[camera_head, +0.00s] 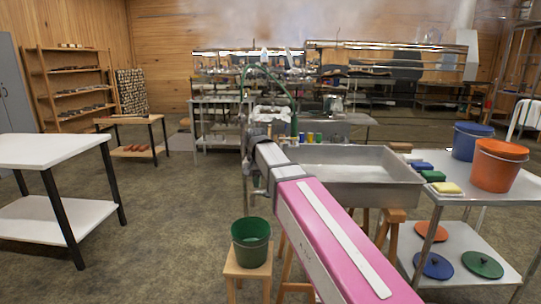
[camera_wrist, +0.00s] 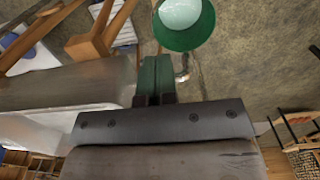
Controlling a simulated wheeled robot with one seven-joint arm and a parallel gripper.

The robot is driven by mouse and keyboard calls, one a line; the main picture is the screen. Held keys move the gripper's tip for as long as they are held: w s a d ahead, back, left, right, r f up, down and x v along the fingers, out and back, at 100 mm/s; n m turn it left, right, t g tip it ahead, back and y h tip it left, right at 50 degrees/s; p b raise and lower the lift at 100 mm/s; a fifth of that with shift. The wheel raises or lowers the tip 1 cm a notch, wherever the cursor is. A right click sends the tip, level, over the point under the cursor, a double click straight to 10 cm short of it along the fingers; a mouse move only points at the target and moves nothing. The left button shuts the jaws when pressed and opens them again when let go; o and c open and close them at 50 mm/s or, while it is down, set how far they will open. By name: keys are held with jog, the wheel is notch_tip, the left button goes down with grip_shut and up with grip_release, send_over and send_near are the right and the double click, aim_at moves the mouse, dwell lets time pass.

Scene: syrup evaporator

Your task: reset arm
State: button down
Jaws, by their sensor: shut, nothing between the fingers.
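My gripper (camera_wrist: 156,72) shows in the wrist view with its dark green fingers together and nothing between them. My pink arm reaches forward across the middle of the head view, and my gripper is hard to make out there. A green bucket (camera_head: 250,249) stands on a small wooden stool (camera_head: 247,274) below and left of my arm. The bucket (camera_wrist: 187,42) also shows at the top of the wrist view, beyond the fingertips and apart from them.
A large steel pan (camera_head: 350,186) on wooden legs lies right beside my arm. A metal cart (camera_head: 451,194) at right holds an orange bucket (camera_head: 497,170), a blue bucket (camera_head: 465,146) and sponges. A white-topped table (camera_head: 45,150) stands at left. Floor between table and stool is clear.

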jog(key=s+d+f, duration=0.4)
jog(key=d+f, duration=0.4)
jog(key=f, duration=0.1)
jog(key=s+d+f, duration=0.5)
jog(key=d+f, duration=0.2)
jog(key=f, duration=0.3)
jog(key=s+d+f, duration=0.4)
jog(key=d+f, duration=0.4)
jog(key=f, duration=0.1)
jog(key=shift+s+d+f+n, duration=0.2)
jog(key=shift+d+f+n, duration=0.15)
jog(key=shift+n, duration=0.05)
